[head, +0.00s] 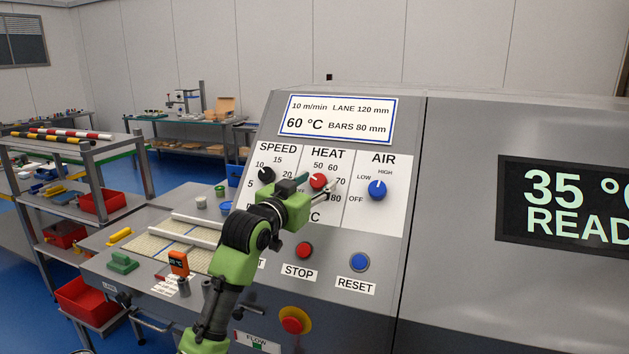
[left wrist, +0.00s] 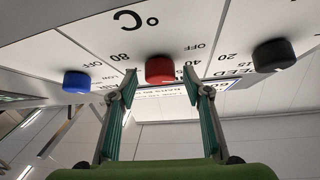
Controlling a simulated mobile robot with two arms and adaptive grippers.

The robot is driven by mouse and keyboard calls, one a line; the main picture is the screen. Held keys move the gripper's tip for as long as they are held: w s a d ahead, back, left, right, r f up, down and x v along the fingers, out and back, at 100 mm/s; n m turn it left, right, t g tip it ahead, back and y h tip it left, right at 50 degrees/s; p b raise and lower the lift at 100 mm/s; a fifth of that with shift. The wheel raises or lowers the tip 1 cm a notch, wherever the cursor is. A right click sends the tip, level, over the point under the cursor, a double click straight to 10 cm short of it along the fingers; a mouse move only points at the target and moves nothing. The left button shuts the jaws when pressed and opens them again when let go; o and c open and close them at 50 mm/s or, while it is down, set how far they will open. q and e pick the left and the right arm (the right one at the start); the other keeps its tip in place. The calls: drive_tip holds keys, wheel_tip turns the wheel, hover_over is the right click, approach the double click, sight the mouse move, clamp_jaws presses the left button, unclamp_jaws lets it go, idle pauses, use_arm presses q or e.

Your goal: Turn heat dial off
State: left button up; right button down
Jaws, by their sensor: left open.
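The red heat dial (head: 318,181) is on the sloped grey panel under the word HEAT. Its white pointer is partly hidden by my gripper, and I cannot tell its exact setting. My left gripper (head: 312,188) is open right at the dial. In the left wrist view, the red dial (left wrist: 160,70) shows between and just beyond the two fingertips of the gripper (left wrist: 160,78). I cannot tell whether the fingers touch it. Part of the heat scale is hidden behind my arm in the head view. My right gripper is not in view.
The black speed dial (head: 266,175) and blue air dial (head: 377,189) flank the heat dial. Below are the red stop button (head: 304,250), blue reset button (head: 359,262) and a red emergency knob (head: 293,321). A display (head: 570,205) reads 35 ° and READ.

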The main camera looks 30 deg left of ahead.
use_arm(q)
drive_tip(key=shift+w, duration=0.1)
drive_tip(key=c, duration=1.1)
drive_tip(key=n+y+p, duration=0.1)
drive_tip(key=n, duration=0.1)
drive_tip(key=shift+d+n+y, duration=0.15)
drive_tip(key=shift+n+y, duration=0.15)
drive_tip(key=shift+y, duration=0.1)
drive_tip(key=n+g+y+p, duration=0.1)
drive_tip(key=n+y, duration=0.1)
drive_tip(key=n, duration=0.1)
drive_tip(key=shift+d, duration=0.2)
drive_tip(key=n+g+y, duration=0.1)
drive_tip(key=n+y, duration=0.1)
drive_tip(key=n, duration=0.1)
drive_tip(key=shift+w+d+n+p, duration=0.1)
drive_tip(key=shift+w+n+p, duration=0.05)
drive_tip(key=shift+n+p, duration=0.2)
drive_tip(key=shift+n+g+y, duration=0.9)
drive_tip(key=shift+n+y, duration=0.2)
drive_tip(key=shift+n, duration=0.65)
